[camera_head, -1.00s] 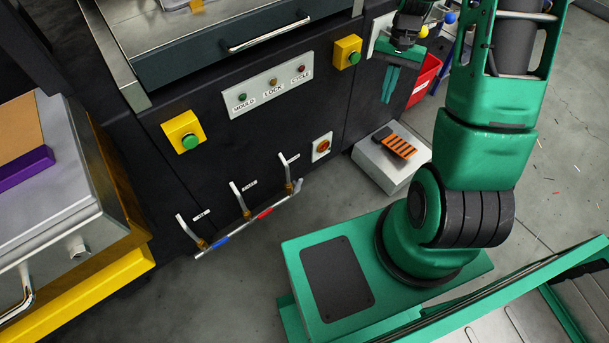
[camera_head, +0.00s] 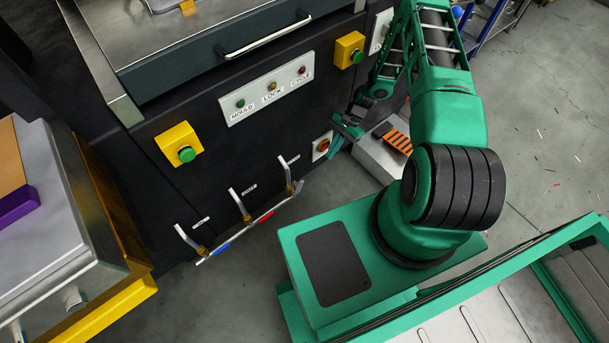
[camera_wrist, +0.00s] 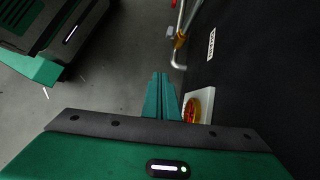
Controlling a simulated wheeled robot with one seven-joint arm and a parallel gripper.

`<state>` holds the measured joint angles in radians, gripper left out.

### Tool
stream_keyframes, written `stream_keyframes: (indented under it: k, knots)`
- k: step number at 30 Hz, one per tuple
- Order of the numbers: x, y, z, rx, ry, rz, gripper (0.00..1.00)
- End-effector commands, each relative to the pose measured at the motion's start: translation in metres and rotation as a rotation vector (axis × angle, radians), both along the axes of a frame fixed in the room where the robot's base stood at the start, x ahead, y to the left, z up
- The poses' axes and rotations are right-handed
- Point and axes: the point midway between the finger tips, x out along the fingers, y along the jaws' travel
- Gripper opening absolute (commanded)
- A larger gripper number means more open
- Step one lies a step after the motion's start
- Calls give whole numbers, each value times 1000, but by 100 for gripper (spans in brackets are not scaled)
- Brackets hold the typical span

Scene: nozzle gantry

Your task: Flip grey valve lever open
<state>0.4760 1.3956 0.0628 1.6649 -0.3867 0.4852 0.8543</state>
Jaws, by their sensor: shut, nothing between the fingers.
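Three pale levers stand on brass valves along a pipe low on the dark machine front: a left one (camera_head: 189,241), a middle one (camera_head: 240,206) and a right one (camera_head: 288,176). The pipe has a blue band (camera_head: 222,249) and a red band (camera_head: 265,216). In the wrist view, my fingertips (camera_wrist: 160,76) are below the right brass valve (camera_wrist: 180,41).
A rotary switch (camera_head: 322,146) is close beside my gripper; it also shows in the wrist view (camera_wrist: 197,105). A pale box (camera_head: 372,160) with an orange-and-black item stands on the floor. Yellow button boxes (camera_head: 181,145) and a drawer handle (camera_head: 268,36) protrude above.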

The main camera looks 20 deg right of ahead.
Motion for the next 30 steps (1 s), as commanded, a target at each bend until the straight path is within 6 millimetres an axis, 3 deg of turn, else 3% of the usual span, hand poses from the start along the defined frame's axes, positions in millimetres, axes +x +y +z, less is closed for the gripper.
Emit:
stream_keyframes:
  k: [3, 14, 27, 30]
  knots:
    - [-8, 13, -26, 27, 17, -39, 0]
    - [-16, 37, -57, 44, 28, -59, 0]
    - [-31, 85, -121, 44, 28, -53, 0]
    - [-34, 99, -113, 44, 27, -52, 0]
